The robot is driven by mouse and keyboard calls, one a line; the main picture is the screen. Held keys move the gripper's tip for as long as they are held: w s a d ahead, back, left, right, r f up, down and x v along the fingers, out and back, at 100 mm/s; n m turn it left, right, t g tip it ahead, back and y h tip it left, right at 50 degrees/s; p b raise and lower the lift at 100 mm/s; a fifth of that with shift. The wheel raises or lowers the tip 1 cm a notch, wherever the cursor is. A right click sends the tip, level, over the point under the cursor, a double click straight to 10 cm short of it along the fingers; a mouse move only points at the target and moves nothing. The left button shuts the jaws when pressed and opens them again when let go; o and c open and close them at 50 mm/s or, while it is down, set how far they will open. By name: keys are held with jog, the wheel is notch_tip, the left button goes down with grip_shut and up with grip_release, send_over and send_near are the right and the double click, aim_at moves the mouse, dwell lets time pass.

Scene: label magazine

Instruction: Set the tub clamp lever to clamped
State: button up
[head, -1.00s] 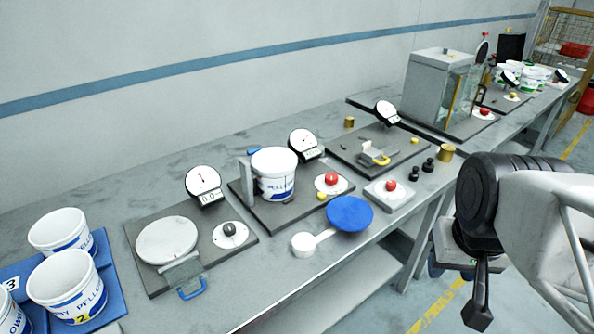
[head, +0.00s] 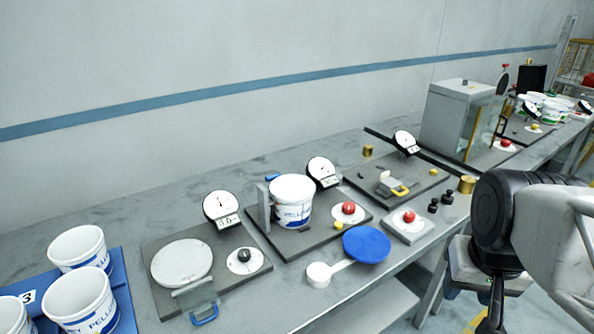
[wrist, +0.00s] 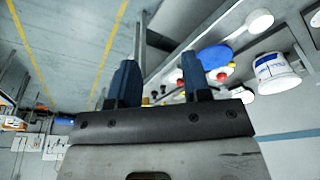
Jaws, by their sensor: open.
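A white tub (head: 291,202) with blue print stands upright on a dark plate (head: 292,243), against a grey upright post (head: 263,208). On the same plate, a red knob (head: 348,208) sits on a white disc to the right of the tub. I cannot tell for certain which part is the clamp lever or how it is set. The tub also shows in the wrist view (wrist: 275,72), with red knobs nearby. My gripper (wrist: 157,78) is open and empty, its blue fingers apart and away from the tub. In the head view my arm's end is at lower right.
Left of the tub is a scale plate with a round pan (head: 181,262) and a black knob (head: 244,255). A blue disc (head: 366,245) lies in front. A grey box with a red knob (head: 409,216) and black weights stand right. More tubs (head: 80,302) stand on a blue tray.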

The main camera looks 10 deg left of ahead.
jog(key=w+a+r+m+g, duration=0.1)
jog(key=w+a+r, duration=0.2)
jog(key=w, duration=0.5)
jog(key=w+a+r+m, duration=0.15)
jog(key=w+a, duration=0.25)
jog(key=w, duration=0.4)
jog(key=m+g+h, duration=0.2)
jog(key=m+g, duration=0.1)
jog(key=m, duration=0.3)
send_over(273, 177)
jog(key=w, duration=0.2)
jog(key=w+a+x, duration=0.1)
jog(key=a+x, duration=0.1)
jog(key=x, duration=0.7)
jog(key=shift+w+a+f, duration=0.25)
jog(key=shift+w+a, duration=0.05)
jog(key=shift+a, duration=0.15)
jog(key=shift+f, duration=0.15)
jog(key=shift+x, duration=3.8)
jog(key=shift+a, duration=0.1)
